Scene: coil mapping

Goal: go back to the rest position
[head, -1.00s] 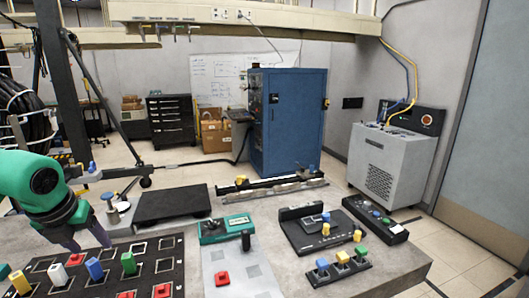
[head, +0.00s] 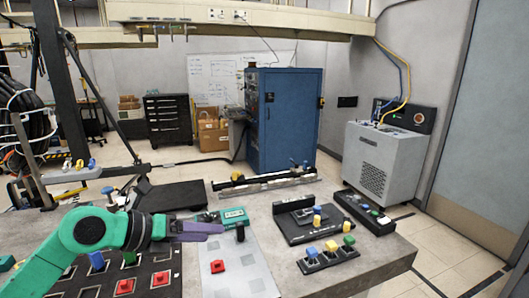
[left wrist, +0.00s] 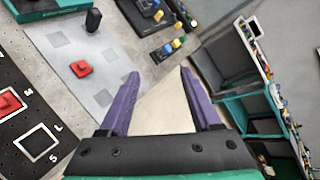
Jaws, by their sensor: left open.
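My left gripper (head: 205,231) reaches in from the left on a green arm. Its purple fingers point right, over the grey sheet beside the green-and-black device. In the left wrist view the two purple fingers (left wrist: 165,92) stand apart with nothing between them, so the gripper is open and empty. Bare floor shows between the fingers. My arm hides part of the black slotted board (head: 165,255). My right gripper is not in view.
A black rack (head: 328,261) with blue, yellow and green blocks stands near the table's right corner. A black device (head: 306,226) lies behind it. Floor is clear right of the table.

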